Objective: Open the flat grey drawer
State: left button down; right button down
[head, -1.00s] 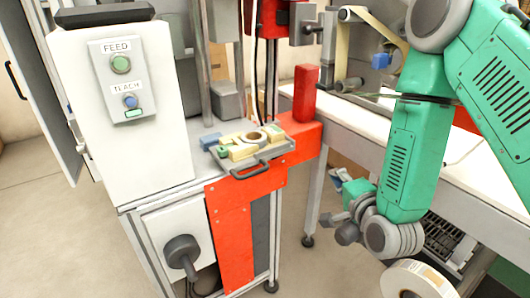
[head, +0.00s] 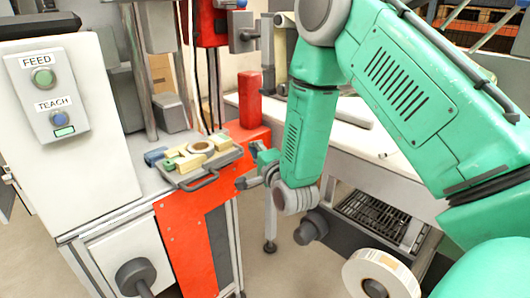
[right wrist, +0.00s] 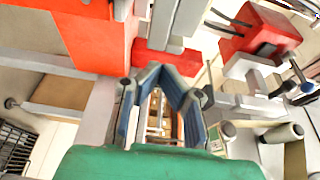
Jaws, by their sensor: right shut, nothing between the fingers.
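The flat grey drawer (head: 226,160) sits on the machine's table, with a dark bar handle (head: 203,181) on its front edge. It carries cream blocks, a pale ring, and small green and blue pieces. My right gripper (head: 241,184) is just right of the handle in the head view, apart from it. The right gripper is shut and empty. Its fingers also show in the right wrist view (right wrist: 162,76), pointing toward red and grey machine parts. I cannot surely make out the drawer there. My left gripper is not in view.
A white cabinet (head: 77,110) with FEED and TEACH buttons stands left of the drawer. A red post (head: 249,100) rises behind it on the red frame. A white worktable (head: 360,155) is at the right, and a label reel (head: 383,272) is at the lower right.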

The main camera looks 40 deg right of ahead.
jog(key=shift+s+a, duration=0.1)
jog(key=shift+a, duration=0.75)
jog(key=shift+d, duration=0.15)
